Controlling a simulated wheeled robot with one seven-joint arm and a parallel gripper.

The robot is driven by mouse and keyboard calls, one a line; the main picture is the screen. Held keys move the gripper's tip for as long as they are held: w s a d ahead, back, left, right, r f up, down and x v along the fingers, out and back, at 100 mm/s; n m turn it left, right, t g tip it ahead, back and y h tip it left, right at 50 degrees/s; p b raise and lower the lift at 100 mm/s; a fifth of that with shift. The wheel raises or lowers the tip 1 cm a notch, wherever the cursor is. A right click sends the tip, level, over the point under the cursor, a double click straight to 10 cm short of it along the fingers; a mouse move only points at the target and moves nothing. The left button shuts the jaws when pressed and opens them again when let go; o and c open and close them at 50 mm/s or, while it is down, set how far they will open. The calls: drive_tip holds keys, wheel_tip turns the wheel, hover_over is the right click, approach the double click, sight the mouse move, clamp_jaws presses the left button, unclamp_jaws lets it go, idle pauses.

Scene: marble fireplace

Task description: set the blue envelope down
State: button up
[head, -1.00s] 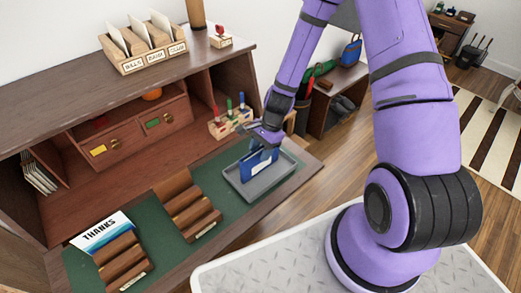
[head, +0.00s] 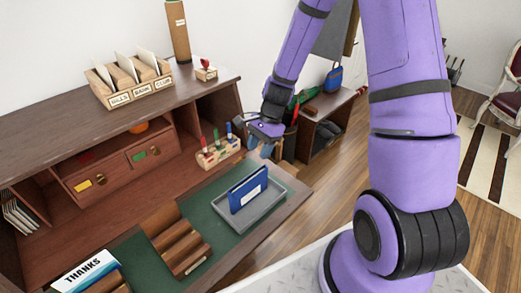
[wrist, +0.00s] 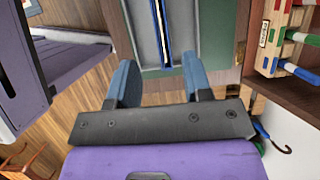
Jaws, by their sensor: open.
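The blue envelope (head: 248,189), with a white label on its face, stands on its long edge in the grey tray (head: 262,214) on the desk's green mat. In the wrist view the envelope (wrist: 161,30) shows as a thin blue and white strip, seen edge-on, beyond my fingers, inside the tray (wrist: 146,36). My gripper (head: 267,150) is up and behind the tray, clear of the envelope. In the wrist view my gripper (wrist: 161,85) has its two blue fingers wide apart with nothing between them.
A stamp rack (head: 219,152) with coloured handles stands close left of my gripper. Wooden sorter steps (head: 180,247) and a THANKS card (head: 85,270) lie to the left. A labelled letter holder (head: 130,87) sits on the desk's top shelf.

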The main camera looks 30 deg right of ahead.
drive_tip(key=s+r+n+t+h, duration=0.15)
drive_tip(key=s+r+n, duration=0.25)
drive_tip(key=r, duration=0.5)
drive_tip(key=s+d+r+n+t+h, duration=0.1)
drive_tip(key=s+r+n+t, duration=0.3)
drive_tip(key=r, duration=0.6)
drive_tip(key=s+r+n+g+h, duration=0.1)
drive_tip(key=s+r+n, duration=0.3)
drive_tip(key=r, duration=0.5)
drive_tip(key=s+d+r+n+t, duration=0.1)
drive_tip(key=s+r, duration=0.4)
drive_tip(key=s, duration=0.5)
drive_tip(key=shift+s+d+n+t+h, duration=0.15)
drive_tip(key=shift+d+n+t+h, duration=0.1)
drive_tip(key=shift+n+t+h, duration=0.35)
